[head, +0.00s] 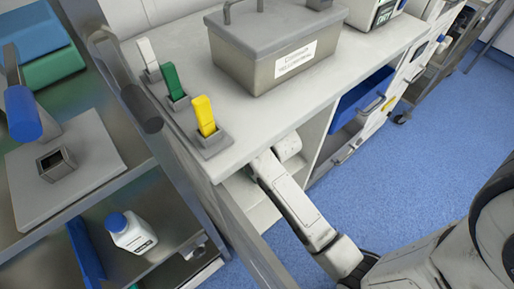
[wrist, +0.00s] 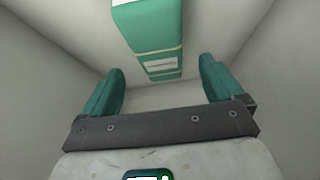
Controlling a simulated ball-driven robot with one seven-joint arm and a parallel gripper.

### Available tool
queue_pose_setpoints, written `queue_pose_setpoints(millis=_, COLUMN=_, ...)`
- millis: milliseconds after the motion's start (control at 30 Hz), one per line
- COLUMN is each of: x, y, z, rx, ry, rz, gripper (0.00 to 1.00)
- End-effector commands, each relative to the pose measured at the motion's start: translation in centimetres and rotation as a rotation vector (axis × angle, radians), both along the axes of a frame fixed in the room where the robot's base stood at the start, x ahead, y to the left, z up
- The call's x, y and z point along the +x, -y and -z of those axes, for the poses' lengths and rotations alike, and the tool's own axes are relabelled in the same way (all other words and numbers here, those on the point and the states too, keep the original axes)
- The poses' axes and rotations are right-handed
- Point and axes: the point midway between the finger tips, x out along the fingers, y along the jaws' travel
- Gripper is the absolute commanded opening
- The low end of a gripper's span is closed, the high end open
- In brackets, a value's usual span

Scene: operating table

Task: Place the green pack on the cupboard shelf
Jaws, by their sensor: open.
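The green pack (wrist: 148,32) shows in the wrist view at the top centre, green with white label patches and pale bands. It is inside a pale, walled compartment. My gripper (wrist: 159,84) is open, with one teal finger at each side of the picture. The pack's near end shows between and beyond the fingers, and neither finger visibly touches it. In the head view my arm reaches into the open cupboard (head: 247,190) under the counter. The gripper and the pack are hidden there by the countertop.
Pale compartment walls stand close on both sides of my gripper. On the counter (head: 345,62) are a grey lidded box (head: 275,45) and white, green and yellow upright pieces in holders. A metal shelf unit at left holds a blue-capped bottle (head: 132,232). Blue floor is open at right.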

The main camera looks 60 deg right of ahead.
Motion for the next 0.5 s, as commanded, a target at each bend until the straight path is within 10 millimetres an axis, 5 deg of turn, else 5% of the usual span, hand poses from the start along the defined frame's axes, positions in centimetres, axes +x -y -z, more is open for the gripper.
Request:
queue_pose_setpoints(millis=233, x=-2.1, y=-0.6, z=-3.5, rx=0.000, ry=0.000, rz=0.000, gripper=0.94)
queue_pose_setpoints(millis=367, x=-2.7, y=-0.9, z=-4.1, rx=0.002, ry=-0.005, rz=-0.003, gripper=0.94)
queue_pose_setpoints(millis=500, x=-5.1, y=-3.6, z=-3.6, rx=0.025, ry=-0.080, rz=-0.047, gripper=0.94)
